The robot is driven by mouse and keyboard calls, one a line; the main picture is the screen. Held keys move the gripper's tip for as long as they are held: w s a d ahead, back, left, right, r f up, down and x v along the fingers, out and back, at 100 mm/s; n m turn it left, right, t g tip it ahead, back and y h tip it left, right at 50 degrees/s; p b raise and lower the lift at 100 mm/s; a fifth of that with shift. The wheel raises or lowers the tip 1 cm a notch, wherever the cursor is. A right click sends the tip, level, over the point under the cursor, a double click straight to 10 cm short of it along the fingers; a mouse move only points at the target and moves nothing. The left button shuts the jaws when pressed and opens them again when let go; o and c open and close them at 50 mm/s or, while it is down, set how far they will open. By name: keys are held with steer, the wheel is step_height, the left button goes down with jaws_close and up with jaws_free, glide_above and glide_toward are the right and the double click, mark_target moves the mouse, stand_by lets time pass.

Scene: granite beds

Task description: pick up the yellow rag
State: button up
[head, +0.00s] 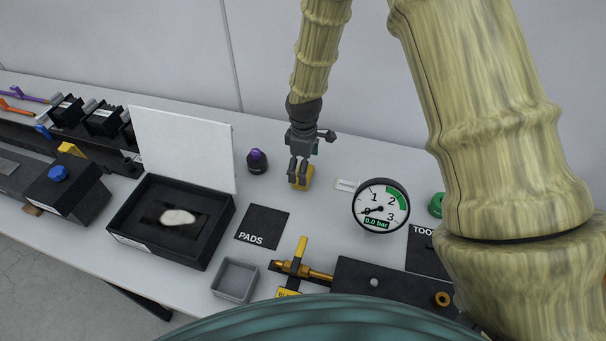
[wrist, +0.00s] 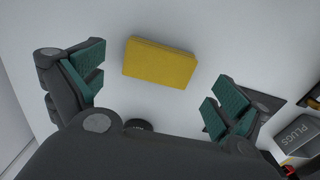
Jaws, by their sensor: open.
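The yellow rag (head: 303,179) is a small flat-sided block on the white bench top, partly hidden behind my gripper in the head view. In the wrist view the rag (wrist: 160,63) lies whole and slightly tilted, ahead of and between the two fingers. My gripper (head: 299,178) points down at the rag from above. In the wrist view my gripper (wrist: 155,90) is open with its teal finger pads wide apart. Nothing is between the pads in contact with them. The height left between the fingertips and the rag is hard to judge.
A dark bottle with a purple cap (head: 257,161) stands left of the rag. A pressure gauge (head: 382,206) stands to the right, past a small label (head: 346,185). A black PADS mat (head: 262,227), an open black box (head: 126,216) and a grey tray (head: 235,280) are nearer.

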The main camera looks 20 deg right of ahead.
steer(key=shift+w+f, duration=0.1)
steer(key=shift+f, duration=0.3)
steer(key=shift+f+p, duration=0.6)
steer(key=shift+f, duration=0.75)
steer(key=c, duration=0.8)
